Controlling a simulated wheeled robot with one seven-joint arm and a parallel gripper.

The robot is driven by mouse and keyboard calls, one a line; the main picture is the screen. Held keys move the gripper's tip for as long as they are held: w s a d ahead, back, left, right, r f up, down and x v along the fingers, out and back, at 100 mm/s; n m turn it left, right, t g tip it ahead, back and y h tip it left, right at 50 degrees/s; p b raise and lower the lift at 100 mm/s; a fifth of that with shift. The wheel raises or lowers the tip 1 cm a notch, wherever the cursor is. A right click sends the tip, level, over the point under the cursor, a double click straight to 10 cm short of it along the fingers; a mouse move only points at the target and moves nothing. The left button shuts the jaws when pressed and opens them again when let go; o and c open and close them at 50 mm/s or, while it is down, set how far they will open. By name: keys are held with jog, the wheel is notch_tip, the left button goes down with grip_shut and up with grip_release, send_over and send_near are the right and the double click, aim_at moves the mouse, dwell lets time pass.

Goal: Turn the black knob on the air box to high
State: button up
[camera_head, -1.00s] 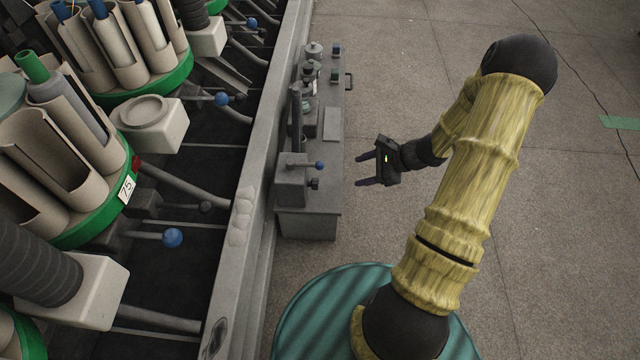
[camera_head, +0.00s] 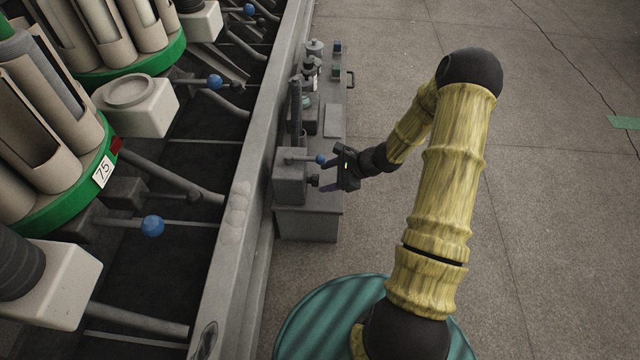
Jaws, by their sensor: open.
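The grey air box (camera_head: 289,184) stands on the near end of the grey cabinet, beside the machine rail. The small black knob (camera_head: 314,181) sticks out of its right face, below a lever with a blue ball (camera_head: 320,159). My gripper (camera_head: 327,174) is open and points left at this face. Its fingers reach to about the knob, one on the far side near the blue ball and one on the near side. The fingers partly cover the knob, and I cannot tell whether they touch it. The knob's markings are too small to read.
The grey cabinet (camera_head: 308,225) carries gauges and fittings (camera_head: 312,68) farther back. The machine's long rail (camera_head: 240,210) runs along its left side. Cone holders with green rims (camera_head: 60,205) stand at the left. The floor (camera_head: 540,230) to the right is clear.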

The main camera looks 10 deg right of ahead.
aim_at(313, 180)
jog(key=b+x, duration=0.1)
jog(key=x, duration=0.1)
jog(key=shift+a+f, duration=0.15)
jog(key=shift+f, duration=0.15)
jog(key=shift+w+a+f, duration=0.1)
jog(key=shift+w+a, duration=0.1)
jog(key=shift+a, duration=0.05)
jog(key=c, duration=1)
jog(key=shift+o, duration=0.2)
